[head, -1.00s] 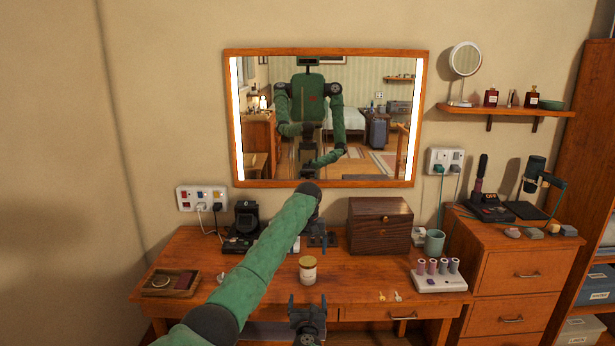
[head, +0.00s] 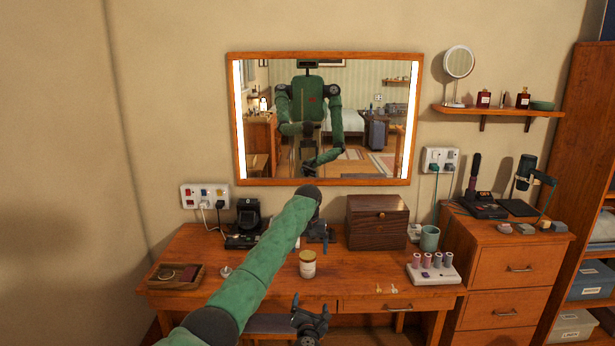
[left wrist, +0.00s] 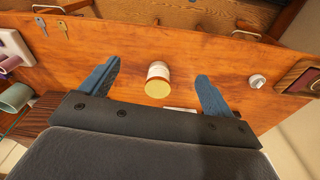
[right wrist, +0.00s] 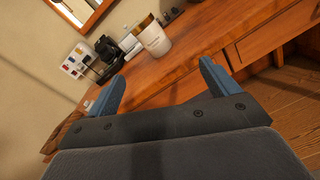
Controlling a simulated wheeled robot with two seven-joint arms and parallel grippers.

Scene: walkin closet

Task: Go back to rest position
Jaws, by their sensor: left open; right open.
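My left gripper (head: 318,238) is above the back middle of the wooden dressing table, at the end of the green arm. Its blue fingers are spread and empty in the left wrist view (left wrist: 157,85). My right gripper (head: 311,305) is lower, at the table's front edge, with its fingers apart and empty in the right wrist view (right wrist: 165,85). A white candle jar (head: 307,264) with a yellowish top stands upright on the table between the two grippers. It also shows in the left wrist view (left wrist: 158,80) and the right wrist view (right wrist: 154,38), touched by neither gripper.
The table (head: 350,285) also bears a wooden box (head: 377,223), a tray (head: 172,277), a teal cup (head: 429,238), a curler stand (head: 433,272) and keys (head: 387,290). A lit mirror (head: 325,120) hangs behind. A drawer unit (head: 515,270) stands right.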

